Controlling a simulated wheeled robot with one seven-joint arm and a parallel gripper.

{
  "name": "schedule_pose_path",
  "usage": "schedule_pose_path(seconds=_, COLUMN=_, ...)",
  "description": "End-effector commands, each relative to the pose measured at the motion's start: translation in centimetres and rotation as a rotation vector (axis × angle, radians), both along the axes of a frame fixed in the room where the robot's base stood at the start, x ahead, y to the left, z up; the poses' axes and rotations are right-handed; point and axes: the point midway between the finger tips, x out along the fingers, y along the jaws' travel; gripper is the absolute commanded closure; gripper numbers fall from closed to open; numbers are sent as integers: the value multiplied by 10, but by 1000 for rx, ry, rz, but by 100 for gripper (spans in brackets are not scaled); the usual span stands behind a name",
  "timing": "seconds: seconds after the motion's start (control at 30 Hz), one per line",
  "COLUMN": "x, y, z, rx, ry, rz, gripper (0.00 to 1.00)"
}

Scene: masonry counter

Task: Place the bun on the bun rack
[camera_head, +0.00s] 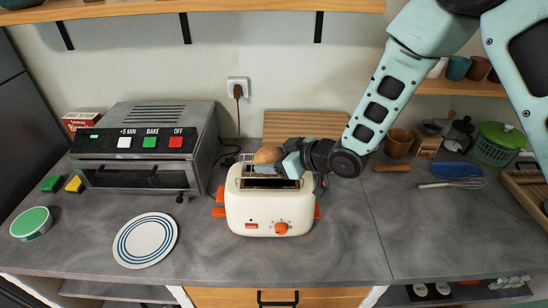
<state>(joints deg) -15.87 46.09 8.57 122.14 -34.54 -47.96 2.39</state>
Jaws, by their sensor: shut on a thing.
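A round brown bun (267,154) is held above the back of the cream toaster (270,212). My gripper (276,164) reaches in from the right and is shut on the bun. The toaster has orange handles, an orange knob and dark slots on top. My fingers partly hide its top. Grey metal shows over the slots, but I cannot tell whether it is a bun rack or my fingers. I also cannot tell whether the bun touches anything below it.
A toaster oven (145,150) with buttons stands at the left. A wooden board (305,124) leans behind the toaster. A whisk (455,183) lies at the right. The front middle counter is clear.

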Motion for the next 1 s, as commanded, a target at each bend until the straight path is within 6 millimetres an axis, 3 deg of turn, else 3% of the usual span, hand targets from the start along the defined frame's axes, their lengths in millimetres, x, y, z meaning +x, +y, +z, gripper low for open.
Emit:
schedule_pose_path(seconds=0.1, x=0, y=0, z=-4, rx=0, ry=0, rz=0, gripper=53)
schedule_pose_path(seconds=0.13, x=0, y=0, z=-3, rx=0, ry=0, rz=0, gripper=26)
schedule_pose_path(seconds=0.2, x=0, y=0, z=-3, rx=0, ry=0, rz=0, gripper=9)
schedule_pose_path(seconds=0.6, x=-1, y=-2, z=2, rx=0, ry=0, rz=-1, gripper=9)
schedule_pose_path(seconds=1.0, x=-34, y=-49, z=30, rx=1, ry=-4, rz=-2, gripper=9)
